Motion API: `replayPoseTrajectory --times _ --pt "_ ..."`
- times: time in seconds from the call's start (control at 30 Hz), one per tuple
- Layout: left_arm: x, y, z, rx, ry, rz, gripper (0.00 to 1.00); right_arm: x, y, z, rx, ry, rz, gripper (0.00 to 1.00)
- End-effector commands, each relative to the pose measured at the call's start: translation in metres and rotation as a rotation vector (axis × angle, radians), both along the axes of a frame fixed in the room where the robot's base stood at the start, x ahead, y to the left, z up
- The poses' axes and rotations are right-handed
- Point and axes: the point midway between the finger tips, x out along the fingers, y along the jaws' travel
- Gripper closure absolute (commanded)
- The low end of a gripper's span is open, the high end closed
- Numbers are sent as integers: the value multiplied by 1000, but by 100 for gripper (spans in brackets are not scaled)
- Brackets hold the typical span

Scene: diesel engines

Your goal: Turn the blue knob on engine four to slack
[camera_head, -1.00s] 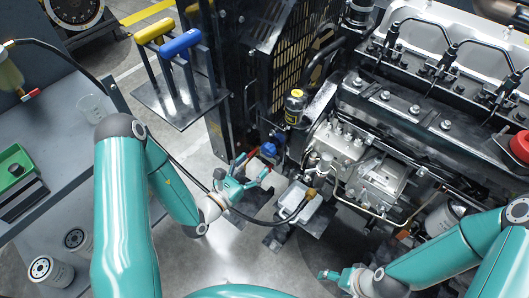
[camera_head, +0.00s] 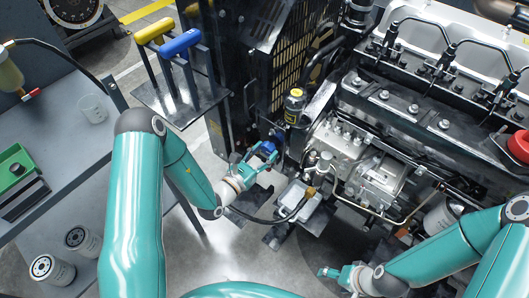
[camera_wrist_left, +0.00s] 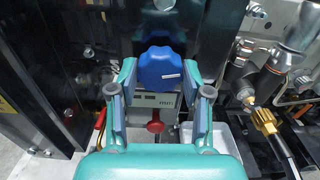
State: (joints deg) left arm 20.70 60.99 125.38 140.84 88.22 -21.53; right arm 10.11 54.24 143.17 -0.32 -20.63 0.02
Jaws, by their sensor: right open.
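The blue knob (camera_head: 267,147) is a lobed cap on the dark side of the engine (camera_head: 375,150). In the left wrist view the knob (camera_wrist_left: 163,68) sits in the middle, with a small white mark on its front. My left gripper (camera_head: 262,154) is at the knob. In the wrist view its fingers (camera_wrist_left: 161,82) are open, one on each side of the knob, with narrow gaps visible. My right gripper (camera_head: 330,272) is open and empty, low in front of the engine. No engine number can be read.
Below the knob are a small label plate and a red-headed fitting (camera_wrist_left: 155,122). A pale tray (camera_head: 299,203) stands on the floor, with a brass-ended hose (camera_head: 310,191) over it. Yellow and blue handles (camera_head: 180,43) stand on a plate at upper left. A bench (camera_head: 45,140) is at left.

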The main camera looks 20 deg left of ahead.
Motion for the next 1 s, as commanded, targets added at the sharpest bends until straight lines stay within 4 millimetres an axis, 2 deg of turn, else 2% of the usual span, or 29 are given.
replayPoseTrajectory --times 0.03,0.1,0.47,0.67,1.0 --pt "0 0 0 0 0 0 78 0 0 0 0 0 0 25" --pt "0 0 0 0 0 0 86 0 0 0 0 0 0 25" --pt "0 0 1 -53 19 0 86 0 0 3 0 0 0 25" --pt "0 1 1 -159 57 0 86 0 0 8 0 0 0 25" --pt "1 2 2 -443 159 2 86 0 0 21 0 0 0 25"
